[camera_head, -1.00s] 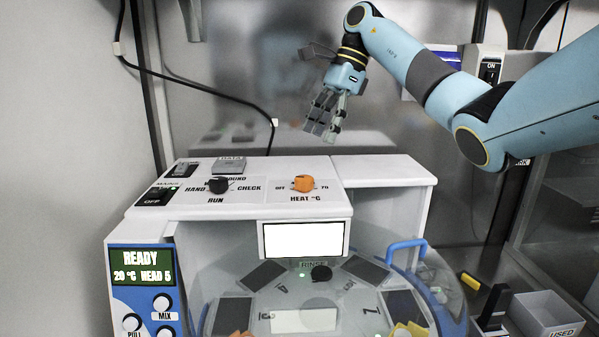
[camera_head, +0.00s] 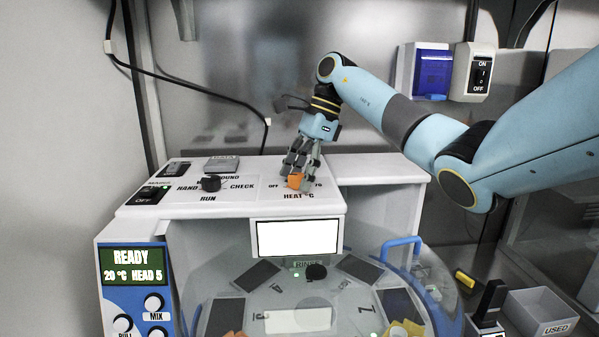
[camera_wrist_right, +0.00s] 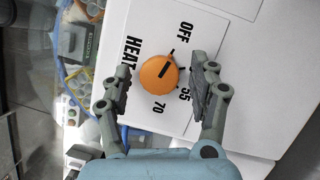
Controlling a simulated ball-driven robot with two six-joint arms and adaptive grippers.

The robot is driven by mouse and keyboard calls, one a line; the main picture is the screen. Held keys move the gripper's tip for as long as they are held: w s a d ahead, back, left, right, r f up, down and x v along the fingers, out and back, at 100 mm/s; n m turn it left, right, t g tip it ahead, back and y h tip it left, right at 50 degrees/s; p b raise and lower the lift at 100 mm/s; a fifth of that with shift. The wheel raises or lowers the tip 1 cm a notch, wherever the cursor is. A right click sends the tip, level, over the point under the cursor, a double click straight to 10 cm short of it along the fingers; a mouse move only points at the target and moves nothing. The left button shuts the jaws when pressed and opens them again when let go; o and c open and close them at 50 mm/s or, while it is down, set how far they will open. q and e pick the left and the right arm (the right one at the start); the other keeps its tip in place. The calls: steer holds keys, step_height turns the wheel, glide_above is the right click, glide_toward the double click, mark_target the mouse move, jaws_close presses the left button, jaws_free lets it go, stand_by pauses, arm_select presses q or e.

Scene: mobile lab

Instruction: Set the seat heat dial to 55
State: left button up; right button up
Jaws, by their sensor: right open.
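The orange heat dial (camera_head: 295,181) sits on the white top panel marked HEAT °C. In the right wrist view the dial (camera_wrist_right: 158,75) carries a dark pointer line aimed up and right, toward the OFF side and away from the 55 mark (camera_wrist_right: 184,95). My right gripper (camera_head: 300,172) is over the dial, and its fingers partly cover it in the head view. In the wrist view the gripper (camera_wrist_right: 162,85) is open, one finger on each side of the dial, with gaps visible. My left gripper is not in view.
A black RUN knob (camera_head: 211,183) stands left of the dial, near the MAINS switch (camera_head: 149,195). A clear-covered carousel (camera_head: 345,285) lies in front. A grey USED bin (camera_head: 540,312) stands at the right.

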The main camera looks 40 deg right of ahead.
steer(key=shift+c, duration=0.4)
steer(key=c, duration=1.1)
